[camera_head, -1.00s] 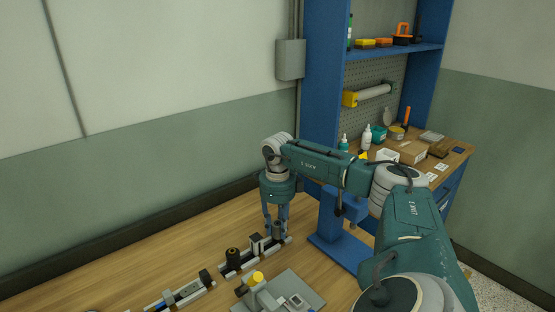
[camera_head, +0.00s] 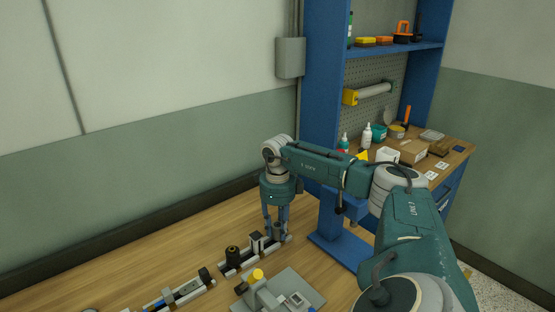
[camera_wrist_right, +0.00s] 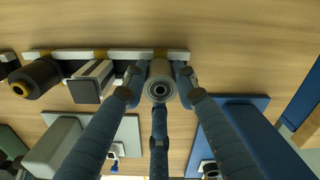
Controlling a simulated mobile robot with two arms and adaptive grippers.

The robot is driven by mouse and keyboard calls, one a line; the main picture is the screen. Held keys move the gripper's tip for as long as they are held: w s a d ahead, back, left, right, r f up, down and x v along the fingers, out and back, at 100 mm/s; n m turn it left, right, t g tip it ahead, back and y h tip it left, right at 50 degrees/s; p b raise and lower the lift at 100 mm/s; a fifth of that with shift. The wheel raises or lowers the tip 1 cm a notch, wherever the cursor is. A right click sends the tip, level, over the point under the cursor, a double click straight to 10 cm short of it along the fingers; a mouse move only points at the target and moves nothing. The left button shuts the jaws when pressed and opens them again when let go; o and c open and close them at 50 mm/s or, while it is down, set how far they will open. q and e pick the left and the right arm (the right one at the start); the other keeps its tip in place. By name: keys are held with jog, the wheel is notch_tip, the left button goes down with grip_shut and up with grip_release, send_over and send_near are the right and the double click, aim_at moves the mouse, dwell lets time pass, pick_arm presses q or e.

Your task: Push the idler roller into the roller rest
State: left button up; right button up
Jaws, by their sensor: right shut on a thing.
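My right gripper (camera_wrist_right: 158,75) points down at the far end of a rail row on the wooden table, its fingers shut around an upright grey roller (camera_wrist_right: 159,88) with a pale round end. In the head view the roller (camera_head: 278,230) shows between the fingers (camera_head: 276,222). It stands at the right end of the light rail (camera_wrist_right: 120,54); whether it is seated there is hidden by the fingers. My left gripper is not in view.
A blue post with a foot plate (camera_head: 335,252) stands close to the right of the gripper. A grey plate with a yellow-topped device (camera_head: 258,276) lies in front. Another rail assembly (camera_head: 180,294) is at lower left. The table behind the rail is clear.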

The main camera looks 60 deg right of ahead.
aim_at(278, 225)
jog(key=shift+f, duration=0.1)
dwell(0.3)
jog(key=o, duration=1.2)
notch_tip(278, 225, up, 12)
jog(key=shift+f, duration=0.15)
